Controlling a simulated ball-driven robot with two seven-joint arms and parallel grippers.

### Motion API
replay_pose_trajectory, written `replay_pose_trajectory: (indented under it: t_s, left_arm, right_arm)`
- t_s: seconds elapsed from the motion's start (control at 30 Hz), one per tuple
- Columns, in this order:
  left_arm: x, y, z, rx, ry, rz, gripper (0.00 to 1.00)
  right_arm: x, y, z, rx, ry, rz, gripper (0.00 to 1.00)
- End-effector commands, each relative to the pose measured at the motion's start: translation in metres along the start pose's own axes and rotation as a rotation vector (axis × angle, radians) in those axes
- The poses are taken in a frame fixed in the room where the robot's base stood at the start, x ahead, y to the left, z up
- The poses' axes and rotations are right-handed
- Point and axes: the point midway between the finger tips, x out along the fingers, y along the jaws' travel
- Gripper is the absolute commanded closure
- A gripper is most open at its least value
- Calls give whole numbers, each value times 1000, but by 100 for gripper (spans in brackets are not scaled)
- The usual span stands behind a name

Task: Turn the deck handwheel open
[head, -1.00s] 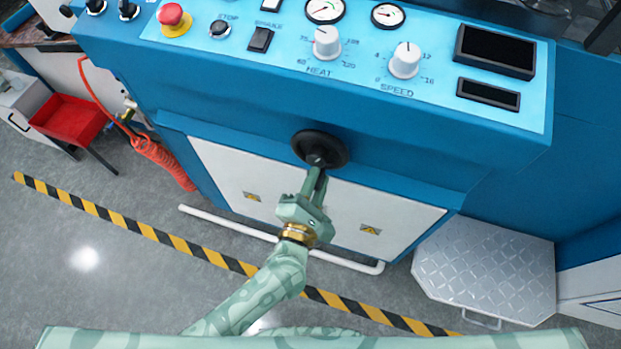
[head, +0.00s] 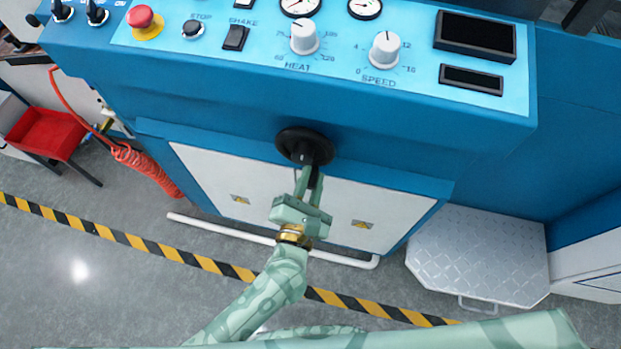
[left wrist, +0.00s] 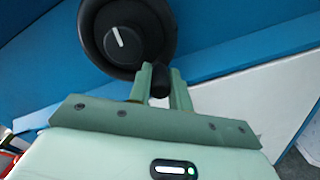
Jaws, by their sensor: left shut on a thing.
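The black deck handwheel (head: 304,144) is mounted on the front of the blue machine, below the control panel. In the left wrist view the handwheel (left wrist: 124,34) shows a hub with a white line, tilted slightly left of upright. My left gripper (head: 311,172) reaches up to the wheel's lower side. In the left wrist view its fingers (left wrist: 160,80) are shut on the wheel's dark handle knob (left wrist: 160,78), at the lower right of the rim. My right gripper is not in view.
The control panel (head: 330,52) above carries knobs, gauges and a red stop button (head: 141,18). A white cabinet front (head: 300,205) is behind my arm. A metal step (head: 478,255) stands at the right. A red bin (head: 47,133) and coiled hose (head: 147,172) are at the left.

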Motion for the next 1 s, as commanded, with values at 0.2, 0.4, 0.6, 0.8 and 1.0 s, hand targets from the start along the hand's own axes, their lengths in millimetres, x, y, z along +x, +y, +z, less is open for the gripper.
replay_pose_trajectory:
  t_s: [0.2,0.4,0.6,0.8,1.0]
  left_arm:
    - [-1,-2,-1,1,1,-4,71]
    - [-1,-1,0,2,1,-2,71]
    - [-23,0,1,4,0,-4,71]
    - [-76,1,1,4,1,-4,71]
    - [-127,0,1,4,1,-6,71]
  right_arm:
    - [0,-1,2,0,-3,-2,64]
    - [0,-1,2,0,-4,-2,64]
    - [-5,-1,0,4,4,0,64]
    - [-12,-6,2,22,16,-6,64]
    - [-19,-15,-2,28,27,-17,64]
